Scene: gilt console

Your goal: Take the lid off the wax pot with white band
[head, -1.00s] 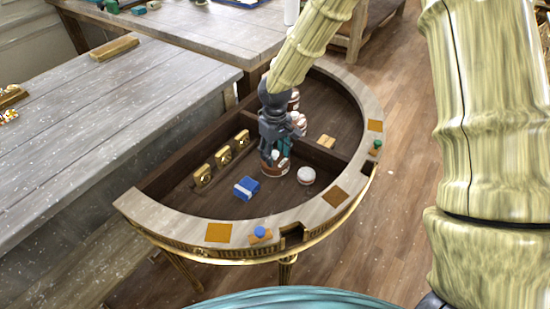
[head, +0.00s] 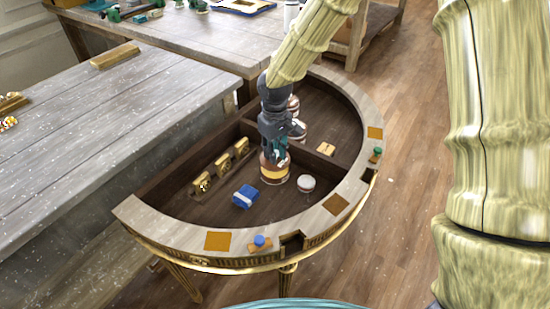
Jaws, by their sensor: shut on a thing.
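My gripper (head: 275,157), dark with teal fingers, points down into the half-round console's front compartment. It is shut at the top of an amber-brown pot (head: 273,172), which stands upright on the compartment floor. The fingers cover much of the pot's top, so I cannot tell whether its lid is seated or raised. A pale band is hard to make out on it. A smaller pot with a white top and a reddish-brown band (head: 306,184) stands just to the right, apart from the gripper.
More white-and-brown pots (head: 297,130) stand behind, partly hidden by my wrist. A blue block with a pale stripe (head: 245,196) and several gilt pieces (head: 222,166) lie to the left. A divider and the raised console rim (head: 285,230) bound the compartment.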

